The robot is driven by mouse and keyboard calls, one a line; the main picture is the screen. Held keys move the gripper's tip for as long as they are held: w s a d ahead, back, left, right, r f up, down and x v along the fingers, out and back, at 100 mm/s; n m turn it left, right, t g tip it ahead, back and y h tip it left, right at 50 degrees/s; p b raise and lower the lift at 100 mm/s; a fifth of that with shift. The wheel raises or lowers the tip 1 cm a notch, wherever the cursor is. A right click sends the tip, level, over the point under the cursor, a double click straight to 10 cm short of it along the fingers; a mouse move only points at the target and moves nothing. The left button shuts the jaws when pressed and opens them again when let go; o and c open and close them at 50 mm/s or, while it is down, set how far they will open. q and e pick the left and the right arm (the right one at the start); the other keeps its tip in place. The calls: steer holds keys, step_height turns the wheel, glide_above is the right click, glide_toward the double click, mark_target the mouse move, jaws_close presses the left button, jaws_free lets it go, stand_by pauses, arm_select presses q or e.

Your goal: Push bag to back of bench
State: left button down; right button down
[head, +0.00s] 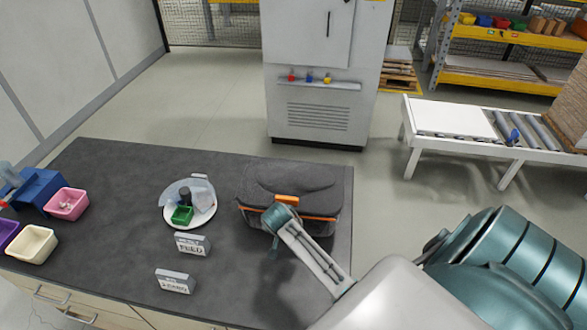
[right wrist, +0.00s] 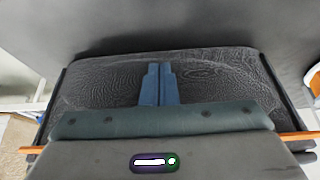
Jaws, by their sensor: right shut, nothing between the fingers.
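The bag (head: 290,187) is dark grey with orange trim and stands near the right end of the dark bench (head: 110,200). It also fills much of the right wrist view (right wrist: 100,85), where its textured grey surface shows. My right arm reaches in from the lower right in the head view, with its wrist at the bag's front side. My right gripper (right wrist: 160,84) has its blue fingers together and empty, in front of the bag's surface. Whether the fingertips touch the bag I cannot tell. My left gripper is not in view.
Left of the bag is a white plate (head: 205,217) with a green box and other small items. Two label stands (head: 192,244) are in front of it. Pink (head: 66,204) and cream (head: 31,245) bins stand at the far left. A narrow strip of bench is clear behind the bag.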

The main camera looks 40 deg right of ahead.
steer(key=shift+w+d+b, duration=0.25)
steer(key=shift+w+d, duration=1)
steer(key=shift+d, duration=0.2)
steer(key=shift+w+d+b, duration=0.2)
steer(key=shift+w+d, duration=1)
steer(key=shift+d, duration=0.25)
steer(key=shift+w+d+b, duration=0.45)
steer(key=shift+w+d, duration=0.6)
steer(key=shift+d, duration=0.15)
steer(key=shift+w+d+b, duration=0.4)
steer(key=shift+w+d, duration=0.6)
steer(key=shift+d, duration=0.2)
steer(key=p, duration=0.1)
steer(key=s+a+r+p, duration=0.1)
steer(key=p, duration=0.1)
steer(key=shift+s+a+r, duration=0.15)
steer(key=shift+a+r, duration=0.05)
steer(key=shift+a, duration=0.05)
steer(key=shift+s+a, duration=0.2)
steer(key=shift+a, duration=0.1)
steer(key=shift+s+a+r, duration=0.4)
steer(key=shift+s+a, duration=0.2)
steer(key=shift+a, duration=0.05)
steer(key=shift+s+a+r, duration=0.4)
steer(key=shift+s+a, duration=0.15)
steer(key=shift+a, duration=0.05)
steer(key=shift+f, duration=0.1)
